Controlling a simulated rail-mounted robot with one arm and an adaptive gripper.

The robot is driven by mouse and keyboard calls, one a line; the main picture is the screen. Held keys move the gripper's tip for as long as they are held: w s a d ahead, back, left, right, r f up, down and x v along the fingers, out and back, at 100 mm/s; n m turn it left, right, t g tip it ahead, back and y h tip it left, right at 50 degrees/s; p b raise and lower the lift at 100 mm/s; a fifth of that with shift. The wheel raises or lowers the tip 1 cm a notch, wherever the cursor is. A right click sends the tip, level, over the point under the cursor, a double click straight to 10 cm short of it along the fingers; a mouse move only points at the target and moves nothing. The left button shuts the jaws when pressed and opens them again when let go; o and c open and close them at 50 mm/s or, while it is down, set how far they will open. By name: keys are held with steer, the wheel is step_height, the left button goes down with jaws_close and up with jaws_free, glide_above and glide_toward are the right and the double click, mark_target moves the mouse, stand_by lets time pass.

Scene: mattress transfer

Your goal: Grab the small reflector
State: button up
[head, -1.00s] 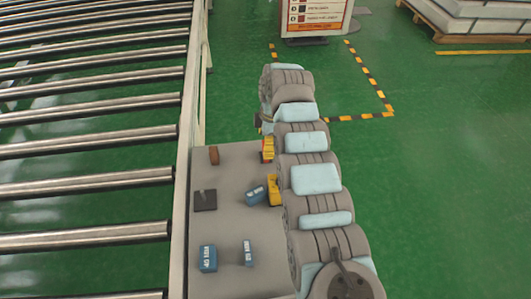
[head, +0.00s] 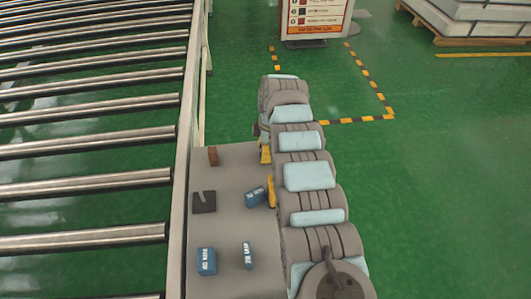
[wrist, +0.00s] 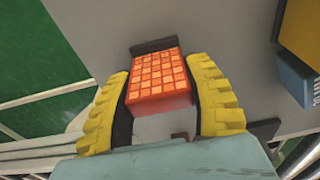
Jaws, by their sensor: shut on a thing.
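The small reflector is an orange-red block with a grid of square cells on its face (wrist: 160,78). In the wrist view it sits between the two yellow ribbed fingers of my gripper (wrist: 162,80). My gripper is shut on it, with a finger against each side. A dark bar (wrist: 154,45) shows at the reflector's far edge. In the head view, a yellow finger of my gripper (head: 265,154) shows beside my arm over the table's right side. The reflector is hidden in that view, and I cannot tell whether it touches the table.
The grey table (head: 225,235) holds a brown block (head: 212,156), a dark notched plate (head: 204,202) and blue blocks (head: 206,261), (head: 247,255), (head: 255,197). A yellow piece (head: 271,191) is partly behind my arm. A roller conveyor (head: 90,188) runs along the left.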

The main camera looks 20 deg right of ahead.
steer(key=shift+s+d+r+p, duration=0.15)
steer(key=shift+r+p, duration=0.65)
steer(key=shift+r, duration=1.15)
steer(key=shift+s+a+r+p, duration=0.3)
steer(key=shift+s+r+p, duration=0.15)
steer(key=shift+s, duration=0.2)
steer(key=s+a+r+p, duration=0.2)
steer(key=s+r+p, duration=0.5)
steer(key=p, duration=0.2)
steer(key=shift+s+a+r, duration=0.25)
steer(key=shift+s+r, duration=0.05)
steer(key=shift+s, duration=0.05)
